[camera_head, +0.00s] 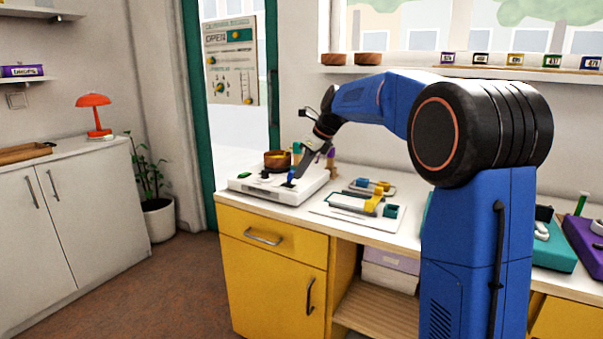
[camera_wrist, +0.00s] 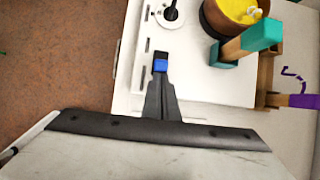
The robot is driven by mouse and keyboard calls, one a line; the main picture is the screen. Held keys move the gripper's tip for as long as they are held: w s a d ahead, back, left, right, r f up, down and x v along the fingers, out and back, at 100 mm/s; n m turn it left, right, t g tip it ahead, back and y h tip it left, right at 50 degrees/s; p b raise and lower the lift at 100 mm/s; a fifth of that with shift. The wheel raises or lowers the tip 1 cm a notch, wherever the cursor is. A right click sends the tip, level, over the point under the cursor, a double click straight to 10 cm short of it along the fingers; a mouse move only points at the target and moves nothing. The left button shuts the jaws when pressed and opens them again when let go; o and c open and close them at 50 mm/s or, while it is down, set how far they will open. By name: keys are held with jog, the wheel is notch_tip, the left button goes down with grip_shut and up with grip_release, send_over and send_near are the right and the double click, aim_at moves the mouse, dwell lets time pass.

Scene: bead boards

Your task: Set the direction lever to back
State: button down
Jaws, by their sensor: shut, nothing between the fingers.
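A white machine (camera_head: 262,190) sits at the left end of the counter; part of its top shows in the wrist view (camera_wrist: 205,85). A black-topped round control (camera_wrist: 171,14) stands on it near the top of the wrist view. I cannot tell for certain if this is the direction lever, nor read any marks for its positions. My gripper (camera_head: 290,181) points down at the machine's right part, fingers together with nothing held. In the wrist view the fingertips (camera_wrist: 160,73) end at a small blue and black piece (camera_wrist: 160,64); contact is unclear.
A brown bowl with yellow contents (camera_wrist: 232,16) stands close by, beside a teal-topped wooden piece (camera_wrist: 255,38). A white board with a teal and yellow tool (camera_head: 368,202) lies to the right. The counter's front edge drops to the floor.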

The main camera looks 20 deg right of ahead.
aim_at(292, 171)
jog(key=shift+w+a+r+g+h, duration=0.45)
jog(key=shift+w+a+g+h, duration=0.2)
jog(key=shift+g+h, duration=0.15)
jog(key=shift+w+a+r+g+h, duration=0.15)
jog(key=shift+w+a+g+h, duration=0.1)
jog(key=shift+g+h, duration=0.25)
jog(key=shift+w+a+r+g+h, duration=0.15)
jog(key=shift+w+a+g+h, duration=0.1)
jog(key=shift+g+h, duration=0.25)
jog(key=shift+r, duration=0.1)
jog(key=shift+r, duration=0.7)
jog(key=shift+d, duration=0.1)
